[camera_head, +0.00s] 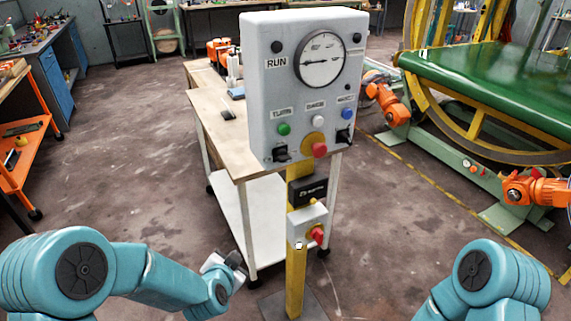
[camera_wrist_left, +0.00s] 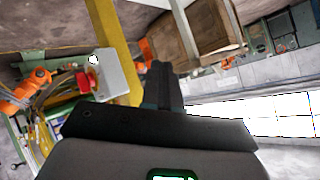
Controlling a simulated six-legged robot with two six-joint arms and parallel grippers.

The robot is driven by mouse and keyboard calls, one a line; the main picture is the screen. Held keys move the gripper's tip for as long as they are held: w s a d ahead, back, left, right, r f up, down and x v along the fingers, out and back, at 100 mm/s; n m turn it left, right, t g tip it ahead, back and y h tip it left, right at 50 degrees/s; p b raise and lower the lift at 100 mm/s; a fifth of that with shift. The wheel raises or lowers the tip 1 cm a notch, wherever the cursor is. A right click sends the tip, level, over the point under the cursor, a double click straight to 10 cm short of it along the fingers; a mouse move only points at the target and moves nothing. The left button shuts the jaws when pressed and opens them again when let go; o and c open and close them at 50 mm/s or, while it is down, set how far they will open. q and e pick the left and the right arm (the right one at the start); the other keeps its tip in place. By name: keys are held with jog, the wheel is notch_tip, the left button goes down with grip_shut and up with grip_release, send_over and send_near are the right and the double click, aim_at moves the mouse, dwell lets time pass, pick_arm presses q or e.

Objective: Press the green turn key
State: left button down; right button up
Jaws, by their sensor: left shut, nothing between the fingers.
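A grey control box (camera_head: 302,92) stands on a yellow post (camera_head: 296,268) in the middle of the head view. The green key (camera_head: 284,129) is a small round piece on the left of its front, under a small label. My left gripper (camera_head: 238,262) is shut and empty, low and to the left of the post, well below the green key and apart from it. Its dark fingers (camera_wrist_left: 162,75) point up the left wrist view, where the green key does not show. Only part of my right arm shows at lower right; its gripper is out of view.
A white button (camera_head: 317,122), a blue button (camera_head: 346,114) and a red knob (camera_head: 319,150) sit near the green key. A smaller box with a red knob (camera_head: 317,235) is lower on the post. A wooden workbench (camera_head: 210,108) stands behind.

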pick_arm(q)
jog(key=w+d+r+m+t+b, duration=0.1)
jog(key=w+d+r+t, duration=0.1)
jog(key=r, duration=0.4)
jog(key=w+d+r+t, duration=0.2)
jog(key=d+r, duration=0.1)
jog(key=r, duration=0.3)
jog(key=m+t+h+b, duration=0.1)
jog(key=t+h+b, duration=0.1)
jog(key=t, duration=0.1)
send_near(284, 130)
notch_tip(284, 130, down, 6)
jog(key=w+d, duration=0.1)
jog(key=w, duration=0.1)
jog(key=s+d+r+m+h+b, duration=0.1)
jog(key=s+d+r+h, duration=0.2)
jog(key=d+r, duration=0.3)
jog(key=shift+s, duration=0.6)
jog(key=w+a, duration=0.4)
jog(key=w, duration=0.4)
jog(key=shift+w+a, duration=0.15)
jog(key=shift+w, duration=0.2)
